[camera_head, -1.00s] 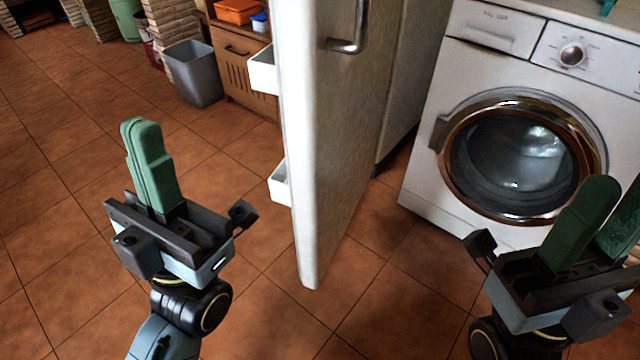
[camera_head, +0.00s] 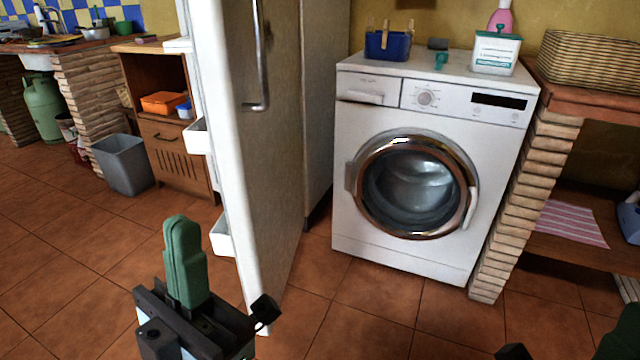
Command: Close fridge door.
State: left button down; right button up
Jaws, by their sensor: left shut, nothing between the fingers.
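The fridge door (camera_head: 265,170) stands open, its edge toward me, in the middle left of the head view. Its long metal handle (camera_head: 262,60) is on the face turned right. White door shelves (camera_head: 221,236) stick out on its left side. The fridge body (camera_head: 325,100) shows partly behind the door. My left gripper (camera_head: 186,262) is shut and empty, pointing up, in front of and left of the door's lower edge, apart from the handle. My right gripper (camera_head: 612,335) is only partly in view at the bottom right corner; its fingers are cut off.
A washing machine (camera_head: 345,220) stands right of the fridge, with a blue basket (camera_head: 388,46) and a white box (camera_head: 496,54) on top. A brick counter (camera_head: 510,200) is at the right. A grey bin (camera_head: 122,165) stands at the left.

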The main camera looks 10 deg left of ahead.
aim_at(245, 53)
jog(key=z, duration=0.5)
jog(key=i, duration=0.9)
jog(key=u, duration=2)
